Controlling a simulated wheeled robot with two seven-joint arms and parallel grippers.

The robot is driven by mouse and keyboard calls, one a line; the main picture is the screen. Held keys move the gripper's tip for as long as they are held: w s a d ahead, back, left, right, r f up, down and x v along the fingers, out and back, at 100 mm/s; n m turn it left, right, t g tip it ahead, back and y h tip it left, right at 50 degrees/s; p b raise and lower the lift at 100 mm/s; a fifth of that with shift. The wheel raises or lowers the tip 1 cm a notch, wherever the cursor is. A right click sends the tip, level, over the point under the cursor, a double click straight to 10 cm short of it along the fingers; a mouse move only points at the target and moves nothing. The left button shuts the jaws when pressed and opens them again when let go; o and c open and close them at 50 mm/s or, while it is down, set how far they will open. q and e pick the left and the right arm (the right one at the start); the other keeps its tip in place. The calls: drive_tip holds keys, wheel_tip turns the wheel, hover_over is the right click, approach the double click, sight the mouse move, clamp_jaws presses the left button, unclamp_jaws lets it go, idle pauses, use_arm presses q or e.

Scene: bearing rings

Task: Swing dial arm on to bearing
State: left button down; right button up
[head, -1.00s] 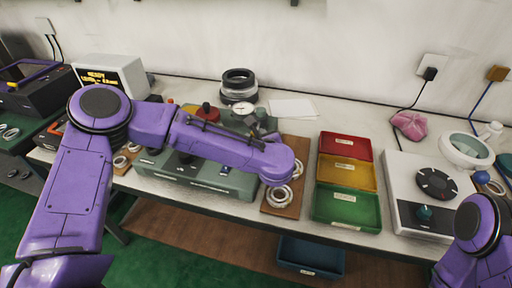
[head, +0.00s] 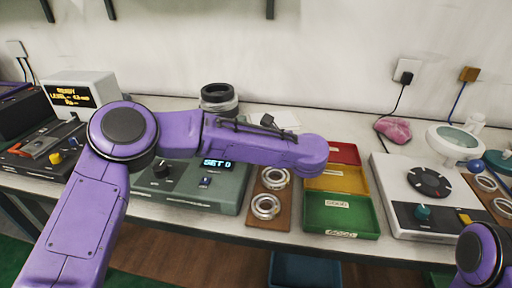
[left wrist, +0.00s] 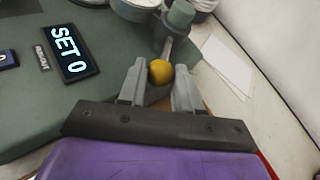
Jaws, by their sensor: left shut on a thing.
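In the left wrist view, my left gripper (left wrist: 159,88) has its two grey fingers around a yellow ball knob (left wrist: 160,72). The knob is at the end of a short grey dial arm (left wrist: 167,47) that leads to a green-topped post (left wrist: 180,13). In the head view my left arm crosses over the green gauge base (head: 205,190) and hides the dial, the knob and the gripper. The base's display (head: 217,163) reads "SET 0". I cannot see a bearing under the dial arm. My right gripper is out of view.
A brown board (head: 270,224) holds bearing rings (head: 265,206) right of the base. Red, yellow and green bins (head: 341,220) stand beside it. A white machine (head: 392,185) with a black dial is further right. Dark stacked rings (head: 219,97) stand behind my left arm.

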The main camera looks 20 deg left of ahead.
use_arm(q)
drive_tip(key=shift+w+d+r, duration=0.1)
drive_tip(key=shift+w+r, duration=0.1)
drive_tip(key=shift+r, duration=0.2)
drive_tip(key=c, duration=1.2)
unclamp_jaws()
drive_tip(key=o, duration=0.4)
drive_tip(key=shift+w+d+f, duration=0.1)
drive_tip(key=shift+w+d, duration=0.05)
drive_tip(key=shift+w+f, duration=0.15)
drive_tip(key=shift+f, duration=0.05)
drive_tip(key=shift+s+d, duration=0.2)
drive_tip(key=shift+s, duration=0.1)
drive_tip(key=b+v, duration=0.1)
drive_tip(key=v, duration=0.8)
drive_tip(key=shift+s+d+r, duration=0.25)
drive_tip(key=shift+s, duration=0.05)
